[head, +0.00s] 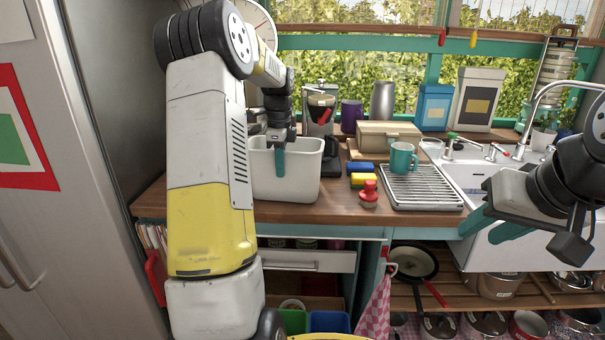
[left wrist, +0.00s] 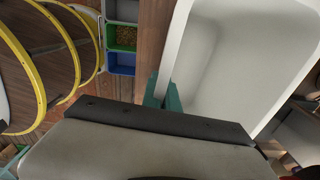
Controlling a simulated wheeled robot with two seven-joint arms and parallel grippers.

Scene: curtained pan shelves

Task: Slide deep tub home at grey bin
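The deep tub (head: 300,180), a white open-topped box, stands upright on the wooden counter at the left. My left gripper (head: 284,158) is at its near wall, with one teal finger down the outside. In the left wrist view the fingers (left wrist: 163,92) sit either side of the tub's (left wrist: 225,70) rim and look closed on it. A grey bin (left wrist: 122,10) shows in the left wrist view, low down beside the green one; I cannot make it out clearly in the head view. My right gripper (head: 488,229) is open and empty before the sink front.
Below the counter are a green bin (head: 293,321) and a blue bin (head: 329,322). Right of the tub lie sponges (head: 362,180), a red-knobbed brush (head: 369,194) and a drying rack (head: 422,187) with a teal mug (head: 402,158). A black pan (head: 411,262) hangs below.

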